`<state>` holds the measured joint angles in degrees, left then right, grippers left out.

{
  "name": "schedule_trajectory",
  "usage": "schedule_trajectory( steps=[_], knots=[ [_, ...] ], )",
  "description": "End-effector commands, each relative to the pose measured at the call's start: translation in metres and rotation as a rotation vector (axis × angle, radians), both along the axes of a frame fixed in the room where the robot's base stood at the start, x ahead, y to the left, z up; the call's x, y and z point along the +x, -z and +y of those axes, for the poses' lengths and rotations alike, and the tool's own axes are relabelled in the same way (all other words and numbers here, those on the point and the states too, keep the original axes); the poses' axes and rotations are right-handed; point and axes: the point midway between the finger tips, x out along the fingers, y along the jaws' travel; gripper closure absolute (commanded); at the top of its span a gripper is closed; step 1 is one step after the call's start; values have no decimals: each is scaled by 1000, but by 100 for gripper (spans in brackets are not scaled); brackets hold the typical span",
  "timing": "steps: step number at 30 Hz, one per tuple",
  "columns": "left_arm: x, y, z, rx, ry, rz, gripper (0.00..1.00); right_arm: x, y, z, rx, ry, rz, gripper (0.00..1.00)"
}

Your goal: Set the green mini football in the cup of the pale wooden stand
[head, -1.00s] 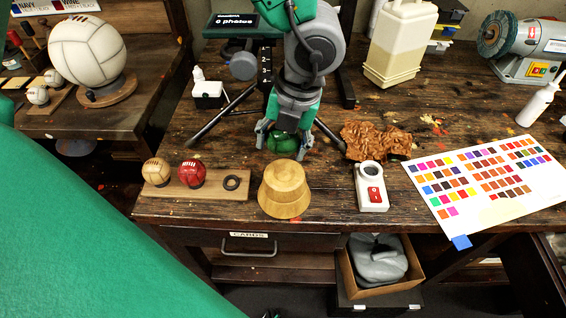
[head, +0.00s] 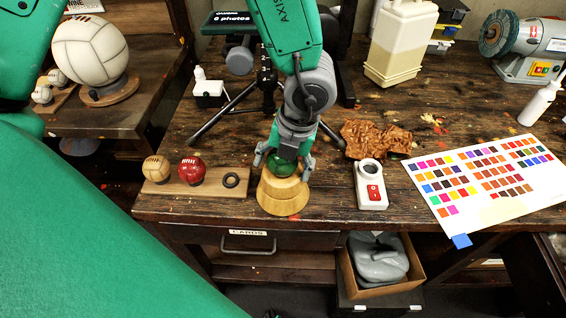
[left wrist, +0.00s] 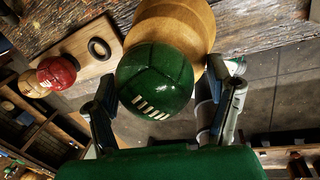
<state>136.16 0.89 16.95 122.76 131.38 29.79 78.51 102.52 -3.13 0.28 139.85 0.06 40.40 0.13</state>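The green mini football (head: 283,165) is dark green with white laces, which show in the left wrist view (left wrist: 155,85). The pale wooden stand (head: 283,196) is a round stepped piece near the table's front edge. The ball is over the stand's top and hides its cup; I cannot tell whether it touches the cup. In the left wrist view the stand (left wrist: 172,22) lies behind the ball. My right gripper is not in view.
A wooden board (head: 212,186) left of the stand holds a tan ball (head: 156,169), a red ball (head: 192,170) and a dark ring (head: 232,180). A white device (head: 370,185) and a brown leather heap (head: 375,139) lie to the right. A tripod stands behind.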

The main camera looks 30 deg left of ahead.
Motion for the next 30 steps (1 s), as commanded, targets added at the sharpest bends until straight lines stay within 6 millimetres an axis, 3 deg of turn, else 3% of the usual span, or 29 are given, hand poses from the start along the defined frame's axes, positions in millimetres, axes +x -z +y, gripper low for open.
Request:
schedule_trajectory(
  steps=[4, 8, 21, 30],
  knots=[
    [0, -3, 0, -1, -1, -2, 26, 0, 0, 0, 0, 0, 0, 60],
    [2, -19, -3, -6, -2, -5, 26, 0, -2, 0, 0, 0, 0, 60],
    [7, -103, -19, -4, -1, -4, 26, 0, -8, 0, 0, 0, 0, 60],
    [8, -119, -22, -2, 0, 0, 26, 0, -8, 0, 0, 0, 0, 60]
  ],
)
